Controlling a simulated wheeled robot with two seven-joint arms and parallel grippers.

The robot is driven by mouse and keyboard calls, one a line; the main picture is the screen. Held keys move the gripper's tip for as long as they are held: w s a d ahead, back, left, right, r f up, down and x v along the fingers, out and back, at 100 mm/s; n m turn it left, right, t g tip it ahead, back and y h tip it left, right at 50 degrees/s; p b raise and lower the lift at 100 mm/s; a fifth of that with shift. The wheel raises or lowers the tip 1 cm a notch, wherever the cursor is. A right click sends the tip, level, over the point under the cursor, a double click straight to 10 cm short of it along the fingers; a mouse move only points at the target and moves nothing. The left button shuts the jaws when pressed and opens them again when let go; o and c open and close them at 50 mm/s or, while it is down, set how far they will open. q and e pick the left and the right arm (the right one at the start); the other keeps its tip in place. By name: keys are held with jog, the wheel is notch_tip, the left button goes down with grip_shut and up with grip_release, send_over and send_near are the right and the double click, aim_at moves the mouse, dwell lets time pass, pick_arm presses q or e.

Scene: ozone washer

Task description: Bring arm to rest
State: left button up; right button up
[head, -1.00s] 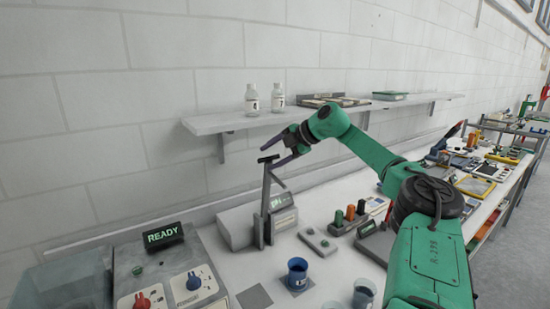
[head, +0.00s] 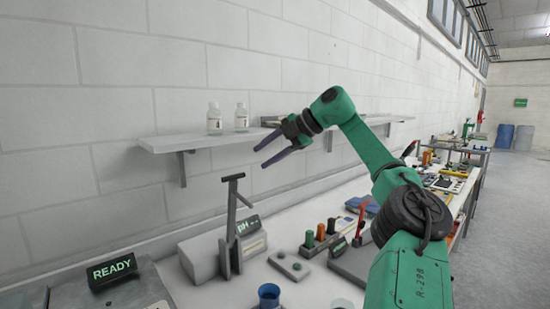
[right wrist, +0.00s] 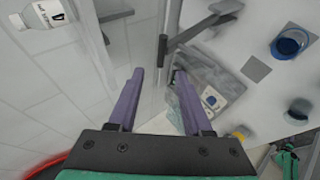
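My right arm (head: 363,150) is green and reaches up over the bench from the lower right in the head view. My right gripper (head: 259,158) has two purple fingers, spread apart and empty, pointing left in front of the wall shelf. My left gripper is not in view.
A shelf (head: 190,142) carries two white bottles (head: 214,118) (head: 241,117) close to my right gripper. Below are the READY machine (head: 115,285), a blue beaker (head: 269,295) and a rack of coloured-handled pieces (head: 321,238). The air above the bench front is clear.

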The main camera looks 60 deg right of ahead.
jog(key=shift+v, duration=1.55)
jog(key=shift+a+r, duration=0.1)
